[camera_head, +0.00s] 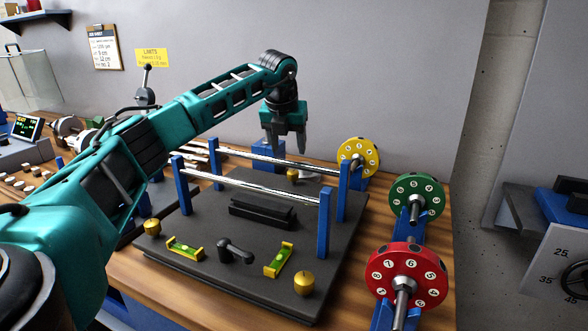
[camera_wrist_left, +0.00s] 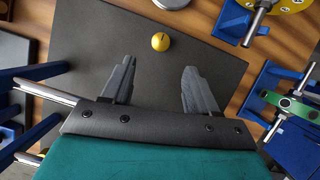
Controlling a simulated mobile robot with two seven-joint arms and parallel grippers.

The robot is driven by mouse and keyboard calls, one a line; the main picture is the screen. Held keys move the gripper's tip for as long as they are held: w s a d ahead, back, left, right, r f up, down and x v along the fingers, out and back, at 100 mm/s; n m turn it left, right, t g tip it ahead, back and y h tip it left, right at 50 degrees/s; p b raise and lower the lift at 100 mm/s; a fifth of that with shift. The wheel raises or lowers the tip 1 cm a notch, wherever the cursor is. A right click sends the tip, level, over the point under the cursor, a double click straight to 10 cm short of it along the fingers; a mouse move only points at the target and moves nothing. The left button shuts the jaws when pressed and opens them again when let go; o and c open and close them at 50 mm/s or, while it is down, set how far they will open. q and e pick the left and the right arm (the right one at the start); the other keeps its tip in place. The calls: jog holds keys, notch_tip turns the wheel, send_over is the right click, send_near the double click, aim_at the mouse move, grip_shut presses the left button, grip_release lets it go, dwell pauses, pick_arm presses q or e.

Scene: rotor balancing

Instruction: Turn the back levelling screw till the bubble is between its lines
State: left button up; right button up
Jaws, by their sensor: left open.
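The back levelling screw (camera_head: 292,175) is a small gold knob at the back of the dark base plate (camera_head: 200,235), partly hidden behind the rails. In the left wrist view the knob (camera_wrist_left: 160,41) shows whole, with a dark mark on top. My left gripper (camera_head: 287,146) is open and empty, pointing down above the knob and apart from it. In the wrist view the knob lies beyond the gap between the fingertips (camera_wrist_left: 158,70). Two yellow-framed levels with green vials, a left one (camera_head: 185,249) and a right one (camera_head: 279,260), sit at the plate's front; their bubbles are too small to judge.
Blue posts (camera_head: 324,222) carry two steel rails (camera_head: 250,189) across the plate. Gold front screws stand at the left (camera_head: 152,227) and right (camera_head: 304,284) corners. Yellow (camera_head: 358,157), green (camera_head: 416,197) and red (camera_head: 408,277) numbered discs stand to the right.

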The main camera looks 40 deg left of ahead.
aim_at(293, 172)
pick_arm(q)
jog(key=x, duration=0.9)
jog(key=shift+w+f+b, duration=0.1)
jog(key=shift+f+b, duration=0.15)
jog(key=shift+b, duration=0.05)
pick_arm(e)
jog(key=shift+w+a+f, duration=0.1)
jog(key=shift+w+a, duration=0.15)
jog(key=shift+a, duration=0.05)
pick_arm(q)
jog(key=shift+c, duration=0.2)
jog(key=c, duration=1)
jog(key=shift+r+n+p, duration=0.2)
jog(key=shift+n+p, duration=0.5)
jog(key=shift+p, duration=0.2)
jog(key=n+p, duration=0.1)
jog(key=n+g+y+p, duration=0.1)
jog(key=n, duration=0.1)
jog(key=shift+w+d+n+p, duration=0.15)
jog(key=shift+n+p, duration=0.15)
jog(key=shift+f+n+g+y+p, duration=0.1)
jog(key=shift+n+g+y+p, duration=0.35)
jog(key=shift+n, duration=0.55)
pick_arm(e)
jog(key=shift+s+d+r+h, duration=0.15)
jog(key=shift+s+d+r, duration=0.2)
jog(key=shift+r, duration=0.4)
jog(key=shift+s+d+r+h, duration=0.15)
jog(key=shift+d+r, duration=0.3)
jog(key=shift+r, duration=0.3)
